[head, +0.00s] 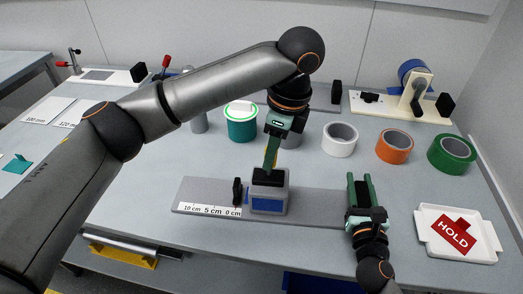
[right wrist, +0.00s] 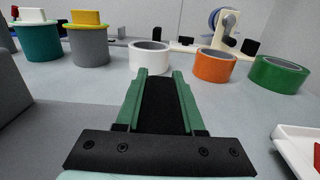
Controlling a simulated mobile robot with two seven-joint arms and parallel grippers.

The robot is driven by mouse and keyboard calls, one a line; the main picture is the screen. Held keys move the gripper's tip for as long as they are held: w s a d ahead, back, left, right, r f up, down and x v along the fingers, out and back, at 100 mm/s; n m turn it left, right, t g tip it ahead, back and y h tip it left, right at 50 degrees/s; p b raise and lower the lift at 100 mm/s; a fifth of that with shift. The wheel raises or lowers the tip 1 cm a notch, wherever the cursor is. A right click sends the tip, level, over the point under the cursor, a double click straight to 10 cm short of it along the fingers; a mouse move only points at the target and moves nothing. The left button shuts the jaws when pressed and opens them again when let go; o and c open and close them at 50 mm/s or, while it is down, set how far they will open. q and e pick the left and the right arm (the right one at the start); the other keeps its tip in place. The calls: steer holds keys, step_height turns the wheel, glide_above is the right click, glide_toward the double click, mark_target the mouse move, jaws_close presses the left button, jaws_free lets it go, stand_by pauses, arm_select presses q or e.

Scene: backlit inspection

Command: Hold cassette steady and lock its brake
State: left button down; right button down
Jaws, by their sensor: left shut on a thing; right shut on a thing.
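The cassette (head: 284,206), a grey block with a blue front panel and a black top, sits on the grey rail plate (head: 318,208). My left gripper (head: 270,166) reaches down from above and is shut on the cassette's black top. A white scale (head: 208,211) marked 10, 5 and 0 cm lies left of the cassette, with a black upright stop (head: 237,190) beside it. My right gripper (head: 361,191) is at the plate's right end, shut on a black block (head: 358,198). The block also shows between the green fingers in the right wrist view (right wrist: 161,105). I cannot tell which part is the brake.
White (head: 339,140), orange (head: 394,147) and green (head: 451,153) tape rolls stand behind my right gripper. A white tray (head: 428,222) with a red HOLD card (head: 453,236) is to the right. The table's front is mostly clear.

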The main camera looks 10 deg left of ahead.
arm_select(q)
steer(key=d+y, duration=0.2)
steer(key=shift+f+y, duration=0.2)
steer(key=shift+y, duration=0.1)
arm_select(e)
steer(key=shift+d+f, duration=0.1)
steer(key=shift+f, duration=0.2)
arm_select(q)
steer(key=shift+d+f+y, duration=0.25)
steer(key=shift+d+y, duration=0.15)
steer(key=shift+y, duration=0.3)
steer(key=shift+d+f+y, duration=0.25)
steer(key=shift+d+y, duration=0.1)
steer(key=shift+y, duration=0.35)
steer(key=c, duration=0.6)
jaws_free()
steer(key=shift+w, duration=0.1)
steer(key=shift+r, duration=0.1)
step_height(320, 180, up, 10)
